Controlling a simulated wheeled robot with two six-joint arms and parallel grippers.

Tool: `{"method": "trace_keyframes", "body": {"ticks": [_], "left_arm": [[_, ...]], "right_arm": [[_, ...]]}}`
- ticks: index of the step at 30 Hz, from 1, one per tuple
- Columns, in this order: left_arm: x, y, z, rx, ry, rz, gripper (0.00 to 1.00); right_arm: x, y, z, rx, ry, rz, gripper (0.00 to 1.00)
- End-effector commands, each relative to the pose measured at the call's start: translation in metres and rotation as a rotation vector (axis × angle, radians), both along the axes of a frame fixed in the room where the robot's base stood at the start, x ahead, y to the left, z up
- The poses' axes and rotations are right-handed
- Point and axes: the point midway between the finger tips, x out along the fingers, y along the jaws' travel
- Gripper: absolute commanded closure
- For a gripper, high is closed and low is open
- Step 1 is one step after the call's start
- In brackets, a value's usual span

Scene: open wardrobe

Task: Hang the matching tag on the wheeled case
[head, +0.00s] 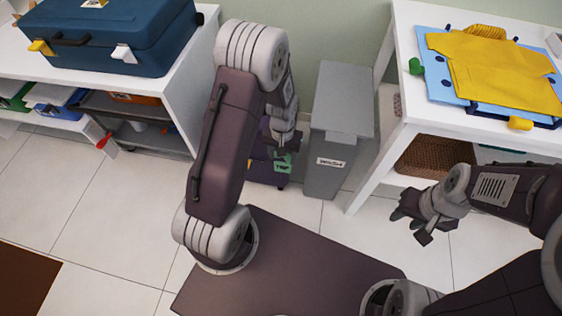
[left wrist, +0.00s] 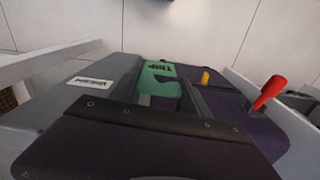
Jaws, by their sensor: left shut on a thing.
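The wheeled case (head: 262,166) is dark purple and stands on the floor between the white shelf unit and the grey bin. My left arm partly hides it in the head view. It also shows in the left wrist view (left wrist: 228,103), with a small yellow part on it. A green tag (head: 283,162) with dark lettering is in my left gripper (head: 284,140), which is shut on it just above the case. The tag also shows in the left wrist view (left wrist: 160,77). I cannot tell whether it touches the case. My right gripper (head: 416,222) is open and empty above the floor.
A grey bin (head: 336,135) labelled WASH stands right beside the case. A blue suitcase (head: 115,35) lies on the left shelf unit, with a red piece (head: 104,141) lower down. A yellow shirt (head: 490,70) lies on the right table (head: 405,20).

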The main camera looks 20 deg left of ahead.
Motion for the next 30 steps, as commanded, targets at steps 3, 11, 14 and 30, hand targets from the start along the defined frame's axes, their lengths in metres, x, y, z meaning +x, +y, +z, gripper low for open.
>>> {"method": "trace_keyframes", "body": {"ticks": [3, 11, 14, 30], "left_arm": [[0.010, 0.002, -0.001, 0.000, 0.000, 0.001, 1.00], [0.032, 0.008, -0.001, 0.000, -0.001, 0.001, 1.00], [0.038, 0.012, -0.001, 0.000, -0.001, 0.002, 1.00], [0.026, 0.053, -0.004, 0.000, 0.002, 0.000, 1.00]], "right_arm": [[0.000, 0.000, -0.002, 0.000, 0.000, 0.000, 0.64], [0.000, 0.000, -0.006, 0.000, 0.000, 0.000, 0.64], [0.000, 0.000, -0.007, 0.000, 0.000, 0.000, 0.64], [0.000, 0.000, -0.020, 0.000, 0.000, 0.000, 0.64]]}}
